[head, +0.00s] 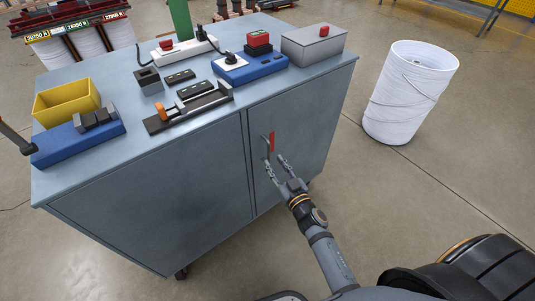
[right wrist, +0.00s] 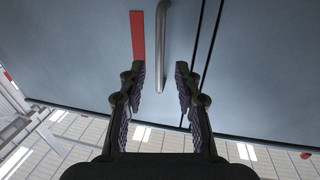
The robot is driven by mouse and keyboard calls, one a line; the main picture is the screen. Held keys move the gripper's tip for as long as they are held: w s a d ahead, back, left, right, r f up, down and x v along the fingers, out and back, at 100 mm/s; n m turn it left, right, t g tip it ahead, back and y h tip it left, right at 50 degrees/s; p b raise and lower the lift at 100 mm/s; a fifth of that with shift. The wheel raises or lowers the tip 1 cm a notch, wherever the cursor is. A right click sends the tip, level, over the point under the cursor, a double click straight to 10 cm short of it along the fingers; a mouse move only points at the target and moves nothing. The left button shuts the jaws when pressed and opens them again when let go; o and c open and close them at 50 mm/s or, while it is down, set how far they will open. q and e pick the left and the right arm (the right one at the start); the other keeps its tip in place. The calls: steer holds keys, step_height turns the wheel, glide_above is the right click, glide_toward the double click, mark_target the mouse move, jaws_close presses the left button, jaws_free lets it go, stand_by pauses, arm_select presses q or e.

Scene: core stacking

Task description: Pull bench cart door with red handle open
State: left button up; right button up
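The blue-grey bench cart (head: 150,190) has two front doors, both flush with the front. The right door (head: 310,115) carries a vertical metal bar handle (head: 265,147) with a red strip (head: 272,142) beside it. In the right wrist view, the handle (right wrist: 161,45) hangs between the fingertips, with the red strip (right wrist: 137,36) to its left. I see no finger closed on the handle. My left gripper is not in view.
The cart top holds a yellow bin (head: 66,103), a blue fixture (head: 75,142), a blue power unit (head: 249,68) and a grey box (head: 313,44) with a red button. A white spool (head: 411,90) stands at right. The floor between is clear.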

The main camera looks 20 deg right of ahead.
mark_target(269, 154)
steer(key=w, duration=0.3)
steer(key=w+a, duration=0.1)
steer(key=w, duration=0.1)
steer(key=shift+w, duration=0.25)
steer(key=shift+d, duration=0.1)
steer(key=shift+c, duration=0.4)
jaws_close()
